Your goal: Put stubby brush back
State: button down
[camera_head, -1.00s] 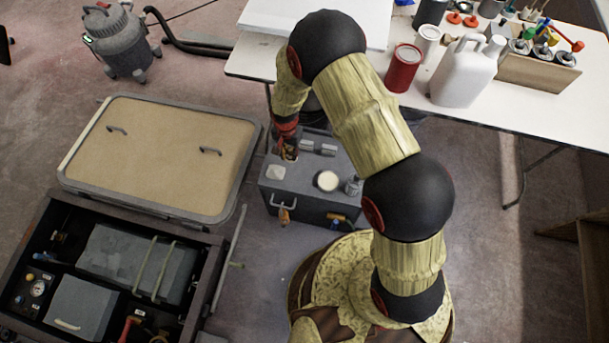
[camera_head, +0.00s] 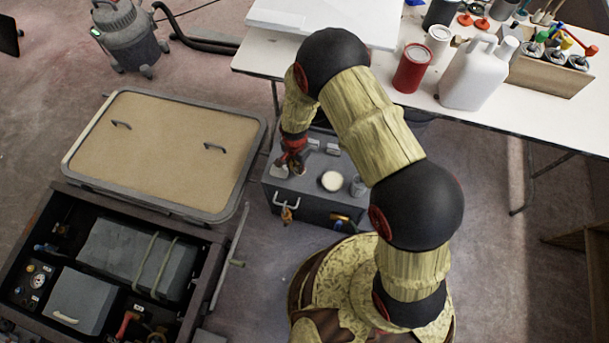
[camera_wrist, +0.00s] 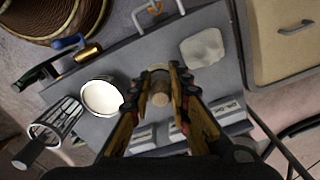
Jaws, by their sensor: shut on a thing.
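My gripper (camera_wrist: 158,92) points down over a grey box (camera_head: 300,205) on the floor. Its two fingers are closed on a short brown, round-ended piece (camera_wrist: 160,98), which looks like the handle of the stubby brush. The brush's lower end is hidden, so I cannot tell whether it touches the box top. In the head view my gripper (camera_head: 291,160) is above the left part of the box, close to its top, and the brush is hardly distinguishable there.
On the box top are a white round tub (camera_wrist: 102,97), a pale flat patch (camera_wrist: 202,48) and slotted grey blocks (camera_head: 322,147). A wire-caged item (camera_wrist: 57,120) stands beside the tub. A white table (camera_head: 470,115) with containers stands behind; an open equipment bay (camera_head: 90,285) lies left.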

jog(key=d+f, duration=0.2)
jog(key=shift+s+d+f+b, duration=0.1)
jog(key=shift+f+b, duration=0.25)
jog(key=shift+f, duration=0.05)
jog(key=shift+d+f+b, duration=0.15)
jog(key=shift+f+b, duration=0.35)
jog(key=shift+f, duration=0.4)
jog(key=shift+d+f+b, duration=0.15)
jog(key=shift+f+b, duration=0.35)
jog(key=shift+f, duration=0.4)
jog(key=shift+f, duration=0.15)
jog(key=c, duration=1.7)
grip_release()
jog(key=shift+o, duration=0.2)
notch_tip(320, 180, up, 12)
jog(key=p, duration=0.4)
jog(key=shift+r+p, duration=0.2)
jog(key=shift+p, duration=0.1)
